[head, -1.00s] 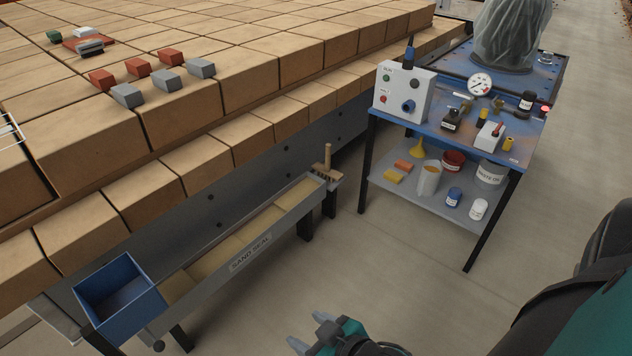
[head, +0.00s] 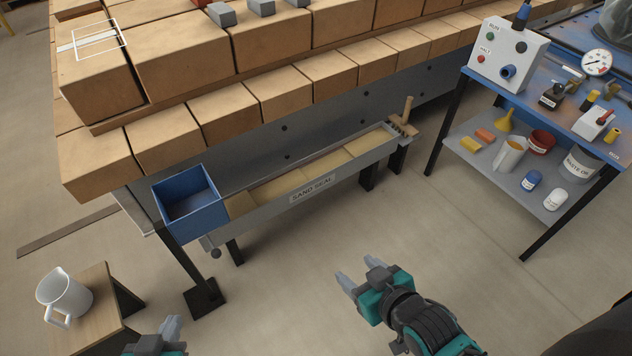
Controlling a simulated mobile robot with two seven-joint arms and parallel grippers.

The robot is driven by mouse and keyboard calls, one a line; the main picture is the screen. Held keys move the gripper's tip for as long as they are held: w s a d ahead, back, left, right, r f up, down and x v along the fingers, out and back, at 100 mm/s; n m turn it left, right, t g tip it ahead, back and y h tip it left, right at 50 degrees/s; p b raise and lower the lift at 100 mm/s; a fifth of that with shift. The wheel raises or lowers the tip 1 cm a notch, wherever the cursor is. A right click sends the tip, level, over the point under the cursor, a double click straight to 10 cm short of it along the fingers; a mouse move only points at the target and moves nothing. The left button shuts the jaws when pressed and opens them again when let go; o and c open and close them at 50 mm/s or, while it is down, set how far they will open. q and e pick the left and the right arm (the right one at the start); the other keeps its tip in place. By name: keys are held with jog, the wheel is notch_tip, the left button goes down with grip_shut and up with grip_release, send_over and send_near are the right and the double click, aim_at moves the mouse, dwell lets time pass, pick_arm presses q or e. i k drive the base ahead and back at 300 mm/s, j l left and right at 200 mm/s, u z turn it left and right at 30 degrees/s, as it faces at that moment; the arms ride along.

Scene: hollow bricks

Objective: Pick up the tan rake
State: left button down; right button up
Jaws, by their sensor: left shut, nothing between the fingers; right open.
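The tan rake (head: 404,118) stands at the far right end of the long grey sand-seal trough (head: 310,190), its handle upright and its toothed head low at the trough's end. My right gripper (head: 358,273) is open and empty above the floor, in front of the trough and well below the rake in the picture. My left gripper (head: 172,328) is at the bottom edge, right of a small wooden stool, shut and empty; only its front end shows. Neither gripper touches the rake.
A blue bin (head: 188,205) sits at the trough's left end. A blue-topped cart (head: 545,110) with tools and jars stands right of the rake. A white jug (head: 62,294) is on the stool (head: 105,318). Bricks (head: 255,65) are stacked behind the trough. The floor between is clear.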

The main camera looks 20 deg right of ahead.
aim_at(400, 124)
jog(key=i+l, duration=1)
jog(key=l, duration=0.2)
jog(key=i+l+z, duration=0.1)
jog(key=i+l, duration=0.9)
jog(key=l, duration=0.2)
